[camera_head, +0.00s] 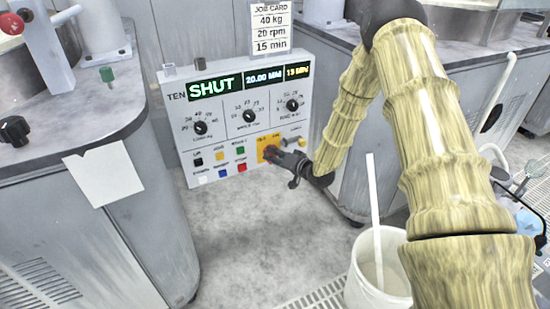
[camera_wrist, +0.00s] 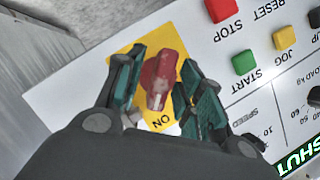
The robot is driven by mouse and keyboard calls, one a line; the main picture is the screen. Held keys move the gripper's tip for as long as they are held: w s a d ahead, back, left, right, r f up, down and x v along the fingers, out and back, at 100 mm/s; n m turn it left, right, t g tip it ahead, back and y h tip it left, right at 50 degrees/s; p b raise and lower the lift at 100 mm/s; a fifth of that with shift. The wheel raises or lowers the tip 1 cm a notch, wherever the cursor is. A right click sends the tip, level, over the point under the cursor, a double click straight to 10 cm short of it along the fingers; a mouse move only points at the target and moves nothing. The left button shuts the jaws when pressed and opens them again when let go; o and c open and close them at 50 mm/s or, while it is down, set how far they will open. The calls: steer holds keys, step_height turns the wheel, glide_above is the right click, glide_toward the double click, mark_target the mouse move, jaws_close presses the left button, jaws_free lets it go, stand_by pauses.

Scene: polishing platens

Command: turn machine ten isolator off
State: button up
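Machine ten's control panel (camera_head: 222,158), marked TEN, stands upright in the head view. At its lower right is a yellow plate (camera_head: 262,146) with labels along its top edge. My gripper (camera_head: 272,154) is in front of this plate and covers most of the switch. In the wrist view the isolator's red knob (camera_wrist: 158,78) sits on the yellow plate (camera_wrist: 181,32). Its handle's lower end points towards the word ON. My gripper (camera_wrist: 166,58) has a finger on each side of the knob, parted around it; contact with the knob cannot be told.
Coloured buttons, including a red STOP button (camera_wrist: 220,9) and a green START button (camera_wrist: 244,62), lie beside the plate. The panel's display (camera_head: 215,86) reads SHUT. A white bucket (camera_head: 366,284) holding a pale stick stands below my arm. Grey machine cabinets (camera_head: 75,225) flank the panel.

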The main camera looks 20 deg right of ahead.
steer(key=shift+w, duration=0.1)
jaws_close()
steer(key=shift+a, duration=0.1)
stand_by(0.3)
steer(key=n+h+p, duration=0.1)
steer(key=n+p, duration=0.1)
steer(key=shift+r+n+h, duration=0.1)
steer(key=shift+n+h, duration=0.2)
steer(key=shift+n, duration=0.1)
steer(key=n+h, duration=0.2)
steer(key=n, duration=0.1)
steer(key=shift+a+g+p, duration=0.1)
steer(key=shift+g+p, duration=0.2)
steer(key=n+h, duration=0.3)
steer(key=shift+a+n+b, duration=0.1)
steer(key=shift+n+b, duration=0.25)
steer(key=shift+n, duration=0.05)
steer(key=shift+n+t+h+b, duration=0.5)
steer(key=shift+n+h+b, duration=0.25)
steer(key=shift+n, duration=0.65)
